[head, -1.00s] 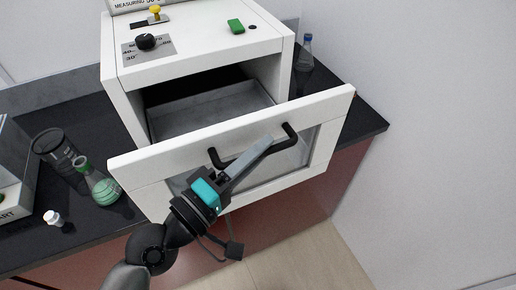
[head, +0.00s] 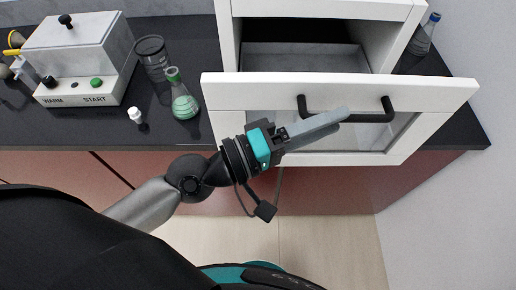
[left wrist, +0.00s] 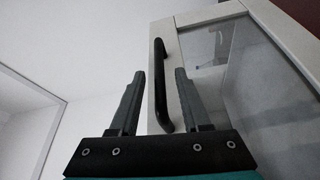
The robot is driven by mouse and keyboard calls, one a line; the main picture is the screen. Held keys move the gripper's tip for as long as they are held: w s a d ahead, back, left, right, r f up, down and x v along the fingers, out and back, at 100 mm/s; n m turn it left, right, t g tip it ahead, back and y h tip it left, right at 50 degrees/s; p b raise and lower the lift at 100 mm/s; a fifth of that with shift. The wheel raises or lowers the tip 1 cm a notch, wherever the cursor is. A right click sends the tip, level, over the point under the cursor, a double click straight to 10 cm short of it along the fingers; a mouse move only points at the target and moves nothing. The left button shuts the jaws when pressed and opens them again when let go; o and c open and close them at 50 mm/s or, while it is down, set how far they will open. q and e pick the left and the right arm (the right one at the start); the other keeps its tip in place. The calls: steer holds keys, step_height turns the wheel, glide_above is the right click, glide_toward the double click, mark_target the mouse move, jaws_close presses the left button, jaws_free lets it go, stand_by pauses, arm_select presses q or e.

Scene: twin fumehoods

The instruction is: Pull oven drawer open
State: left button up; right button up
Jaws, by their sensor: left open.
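The white oven drawer (head: 240,92) is pulled out, with its grey inside showing behind the front panel. Its black bar handle (head: 387,108) sits on the front panel above a glass pane. My left gripper (head: 338,117) is at the handle, its grey fingers crossing the middle of the bar in the head view. In the left wrist view the open fingers (left wrist: 158,75) stand apart, with the handle (left wrist: 161,90) showing between them. Contact with the handle cannot be told. My right gripper is not in view.
Left of the drawer, a flask with green liquid (head: 184,103), a dark beaker (head: 152,60) and a small white bottle (head: 136,116) stand on the black counter (head: 60,128). A warming box (head: 80,60) is farther left. A blue-capped flask (head: 424,35) and a wall are at right.

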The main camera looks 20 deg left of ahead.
arm_select(q)
steer(key=b+v, duration=0.1)
steer(key=v, duration=1)
steer(key=shift+s, duration=0.2)
steer(key=shift+a, duration=0.15)
steer(key=shift+f, duration=0.1)
stand_by(0.6)
